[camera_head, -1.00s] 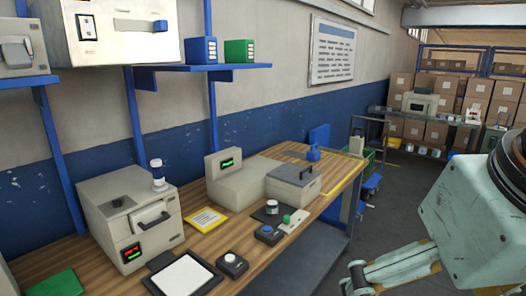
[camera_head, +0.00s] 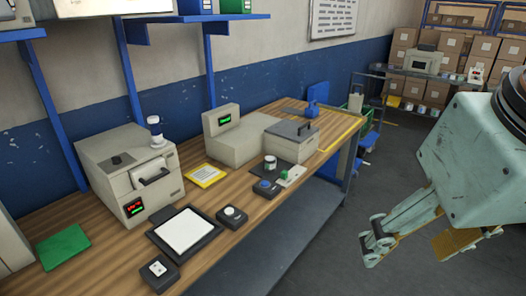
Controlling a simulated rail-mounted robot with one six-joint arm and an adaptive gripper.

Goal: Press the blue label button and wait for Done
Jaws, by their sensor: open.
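The blue button (camera_head: 264,183) sits on a small dark box on the wooden bench, in front of a beige machine (camera_head: 240,145). The machine has a small screen (camera_head: 225,119) with green text, too small to read surely. My gripper (camera_head: 418,246) is open and empty at the lower right, over the floor beyond the bench's front edge. It is well apart from the button, and nothing covers the button.
A green-knobbed box (camera_head: 291,176) and a small jar (camera_head: 270,163) stand close by the button. A white-buttoned box (camera_head: 232,215), a framed white pad (camera_head: 184,231) and a socket-like box (camera_head: 158,270) lie nearer. Open floor lies right.

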